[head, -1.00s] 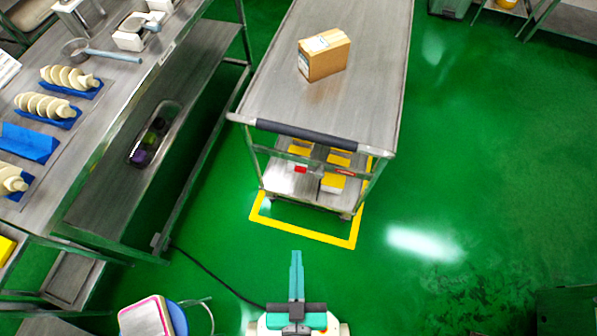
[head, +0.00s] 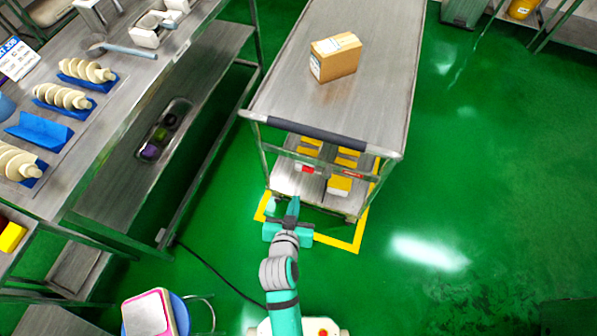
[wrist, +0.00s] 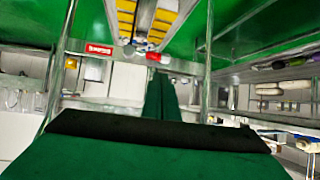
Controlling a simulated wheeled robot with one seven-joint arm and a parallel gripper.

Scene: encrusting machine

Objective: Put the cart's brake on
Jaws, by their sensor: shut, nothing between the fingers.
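The steel cart (head: 345,100) stands with its dark handle bar (head: 322,135) towards me. A small red piece (head: 307,169) and a red label (head: 352,174) show at its near end, below the handle; in the wrist view the red piece (wrist: 154,57) and the label (wrist: 98,49) lie beyond the fingers. I cannot tell for sure whether the red piece is the brake. My gripper (head: 293,205) is shut and empty, low at the cart's near end, its fingers pointing at the cart. I cannot tell whether the fingertips (wrist: 160,82) touch anything. The wheels are mostly hidden.
A cardboard box (head: 335,57) is on the cart's top. Yellow-and-white boxes (head: 339,185) lie on its lower shelf. A yellow floor outline (head: 340,243) surrounds its base. A steel workbench (head: 120,75) stands left, a stool (head: 165,312) at lower left. The green floor at right is clear.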

